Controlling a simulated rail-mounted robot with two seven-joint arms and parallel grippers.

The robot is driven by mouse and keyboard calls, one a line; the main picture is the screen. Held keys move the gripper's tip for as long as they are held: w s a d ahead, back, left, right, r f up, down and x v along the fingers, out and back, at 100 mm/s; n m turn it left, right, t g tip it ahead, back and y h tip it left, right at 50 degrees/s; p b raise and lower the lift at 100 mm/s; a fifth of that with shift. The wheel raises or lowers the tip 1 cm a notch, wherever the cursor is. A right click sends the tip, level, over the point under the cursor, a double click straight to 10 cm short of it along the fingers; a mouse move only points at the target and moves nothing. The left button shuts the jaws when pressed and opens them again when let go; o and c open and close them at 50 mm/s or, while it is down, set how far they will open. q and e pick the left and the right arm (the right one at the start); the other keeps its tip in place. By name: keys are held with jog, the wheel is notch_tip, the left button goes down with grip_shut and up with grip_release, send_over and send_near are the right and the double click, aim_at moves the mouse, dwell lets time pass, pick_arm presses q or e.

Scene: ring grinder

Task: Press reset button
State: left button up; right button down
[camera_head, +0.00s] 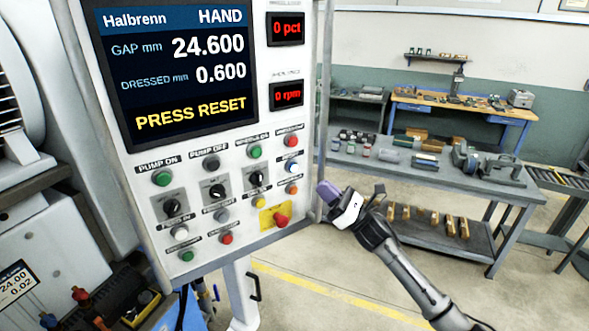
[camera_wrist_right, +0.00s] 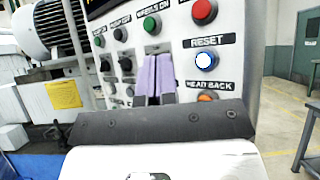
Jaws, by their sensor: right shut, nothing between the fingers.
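The reset button (camera_head: 292,168) is a small blue-white round button in the right column of the control panel. It shows larger in the right wrist view (camera_wrist_right: 206,61), lit white with a blue rim, under the label RESET. The panel screen (camera_head: 180,70) reads PRESS RESET. My right gripper (camera_head: 325,189) is shut and empty, its purple fingertips by the panel's lower right edge. In the right wrist view the shut fingers (camera_wrist_right: 155,80) point toward the panel, left of and below the reset button. I cannot tell their distance from the panel. My left gripper is not in view.
Close to the reset button are a red button (camera_wrist_right: 204,11) above and an orange HEAD BACK button (camera_wrist_right: 208,98) below. A red mushroom button (camera_head: 281,219) sits on a yellow plate lower down. A grey workbench (camera_head: 400,172) stands behind.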

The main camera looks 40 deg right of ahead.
aim_at(293, 167)
jog(key=shift+w, duration=0.1)
jog(key=w+b, duration=0.3)
jog(key=w, duration=0.5)
jog(key=shift+w, duration=0.3)
jog(key=shift+d, duration=0.1)
dwell(0.5)
dwell(0.7)
dwell(0.7)
